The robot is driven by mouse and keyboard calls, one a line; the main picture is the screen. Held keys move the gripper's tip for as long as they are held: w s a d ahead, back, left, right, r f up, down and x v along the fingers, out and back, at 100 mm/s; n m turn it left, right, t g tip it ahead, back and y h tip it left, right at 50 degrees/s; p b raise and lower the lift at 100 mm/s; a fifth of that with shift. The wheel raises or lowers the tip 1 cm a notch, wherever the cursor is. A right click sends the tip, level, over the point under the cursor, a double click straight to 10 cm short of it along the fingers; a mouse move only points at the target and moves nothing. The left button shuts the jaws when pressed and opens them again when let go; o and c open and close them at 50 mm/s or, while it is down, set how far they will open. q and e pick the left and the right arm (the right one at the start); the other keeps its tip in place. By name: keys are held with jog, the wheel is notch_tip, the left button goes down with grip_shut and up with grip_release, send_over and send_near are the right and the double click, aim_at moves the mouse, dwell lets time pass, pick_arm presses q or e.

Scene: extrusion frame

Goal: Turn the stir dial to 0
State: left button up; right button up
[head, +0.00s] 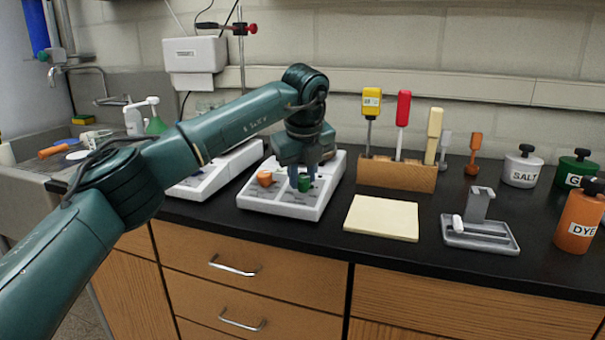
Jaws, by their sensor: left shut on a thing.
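A white stirrer unit (257,207) stands on the black bench. An orange dial (264,178) and a green dial (305,185) are on its front part. I cannot read which dial is marked stir, nor any scale. My left gripper (304,180) points down over the unit, its fingers on either side of the green dial and shut on it. The gripper hides part of the unit's top behind it. The orange dial is free, just left of the fingers. My right gripper is not in view.
A second white unit (197,186) stands close on the left, partly behind my arm. A wooden rack (396,174) with upright tools stands to the right, behind a cream pad (382,218). A grey stand (480,236) and labelled bottles (578,217) are farther right.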

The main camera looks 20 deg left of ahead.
pick_arm(q)
jog(key=shift+r, duration=0.1)
jog(key=o, duration=1)
jog(key=shift+v, duration=6.55)
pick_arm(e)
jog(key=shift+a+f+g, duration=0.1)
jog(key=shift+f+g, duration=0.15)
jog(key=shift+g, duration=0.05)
